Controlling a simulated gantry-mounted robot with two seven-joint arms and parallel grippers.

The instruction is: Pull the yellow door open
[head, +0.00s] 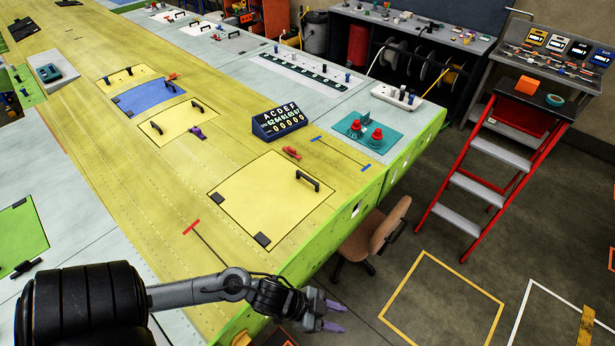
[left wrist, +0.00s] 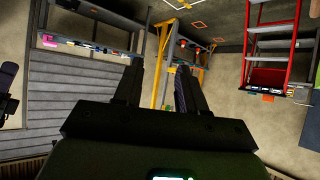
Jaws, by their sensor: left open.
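A large yellow door (head: 272,199) lies closed, flush in the yellow-green wing skin. It has a black handle (head: 308,181) near its right corner and dark hinges at its left and lower corners. A smaller yellow panel (head: 178,121) with dark handles lies farther back on the wing. My left gripper (head: 332,314) is open and empty at the bottom of the head view, past the wing's near edge and well apart from the large door's handle. In the left wrist view its two fingers (left wrist: 162,92) stand apart with nothing between them. My right gripper is not in view.
A dark block with letters and digits (head: 279,122) and a red clamp (head: 291,153) sit on the wing near the door. A brown chair (head: 374,237) stands beside the wing. A red step ladder (head: 484,180) stands at right.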

